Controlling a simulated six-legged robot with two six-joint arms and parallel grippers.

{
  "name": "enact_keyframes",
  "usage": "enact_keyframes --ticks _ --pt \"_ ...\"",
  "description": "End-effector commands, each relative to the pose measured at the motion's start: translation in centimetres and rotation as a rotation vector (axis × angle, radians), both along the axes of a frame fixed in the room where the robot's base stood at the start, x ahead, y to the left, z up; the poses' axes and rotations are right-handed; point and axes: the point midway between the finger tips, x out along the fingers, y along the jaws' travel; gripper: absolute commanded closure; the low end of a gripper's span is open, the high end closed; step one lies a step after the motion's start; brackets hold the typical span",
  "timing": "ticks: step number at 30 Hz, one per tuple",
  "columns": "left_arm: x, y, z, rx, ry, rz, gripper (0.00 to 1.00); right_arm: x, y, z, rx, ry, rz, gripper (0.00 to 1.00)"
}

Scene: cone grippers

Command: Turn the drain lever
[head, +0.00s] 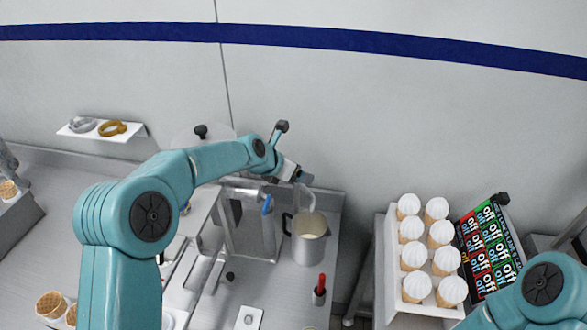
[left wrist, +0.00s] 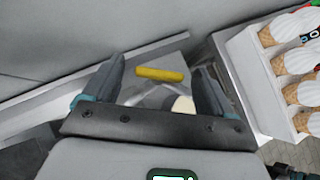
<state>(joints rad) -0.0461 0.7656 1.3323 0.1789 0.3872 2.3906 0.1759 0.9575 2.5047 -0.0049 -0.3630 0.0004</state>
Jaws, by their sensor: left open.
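My left gripper (head: 303,180) reaches over the machine from the left, above the steel pitcher (head: 309,246). In the left wrist view my left gripper (left wrist: 159,67) is open, and a yellow bar-shaped handle (left wrist: 160,75) shows between its fingers, apart from both. This may be the drain lever; I cannot tell how far below the fingertips it lies. The yellow handle does not show in the head view. A blue-tipped lever (head: 267,205) sits on the machine's front, left of the pitcher. My right arm shows at the lower right, but its gripper is out of view.
The pitcher holds a pale cream content. A white rack (head: 390,250) of several white-topped cones stands to the right, beside a dark sign (head: 488,255). A small cup with a red-handled tool (head: 320,290) stands in front. A wall shelf (head: 75,134) holds two rings.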

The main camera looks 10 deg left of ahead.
Motion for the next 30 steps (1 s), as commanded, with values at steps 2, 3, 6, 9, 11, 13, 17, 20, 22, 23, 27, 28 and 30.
enact_keyframes --ticks 2,3,6,9,11,13,17,20,22,23,27,28,30 --pt "0.01 0.00 -0.02 0.000 0.000 0.000 0.15 0.00 -0.01 -0.01 0.000 0.000 0.000 0.64" --pt "0.01 0.00 -0.02 0.000 0.000 0.000 0.15 0.00 0.00 -0.02 0.000 0.000 0.000 0.64" --pt "-0.01 -0.01 -0.02 0.000 0.000 0.000 0.28 0.00 0.00 -0.02 0.000 0.000 0.000 0.64" --pt "-0.02 0.00 -0.01 0.000 0.000 0.000 0.60 0.00 0.00 -0.02 0.000 0.000 0.000 0.64" --pt "-0.02 0.01 -0.01 0.000 0.000 0.000 0.71 0.00 0.00 -0.02 0.000 0.000 0.000 0.64" --pt "-0.02 0.01 -0.01 0.000 0.001 -0.001 0.71 0.00 0.00 -0.02 0.000 0.000 0.000 0.64" --pt "0.06 0.16 -0.19 0.002 0.005 -0.035 0.71 0.00 0.00 -0.29 0.000 0.000 0.000 0.64" --pt "0.18 0.34 -0.26 0.003 0.005 -0.111 0.71 0.00 0.00 -0.55 0.000 0.000 0.000 0.64" --pt "0.25 0.36 -0.04 0.001 0.004 -0.185 0.71 0.00 0.00 -0.28 0.000 0.000 0.000 0.64" --pt "0.27 0.39 0.01 0.001 0.004 -0.218 0.71 0.00 0.00 -0.08 0.000 0.000 0.000 0.64" --pt "0.39 0.40 -0.04 0.001 0.001 -0.346 0.71 0.00 0.00 0.01 0.000 0.000 0.000 0.64" --pt "0.38 0.39 -0.07 0.000 0.002 -0.363 0.71 0.00 0.00 0.00 0.000 0.000 0.000 0.64" --pt "0.36 0.44 -0.01 0.000 0.000 -0.390 0.71 0.00 0.00 0.00 0.000 0.000 0.000 0.64"
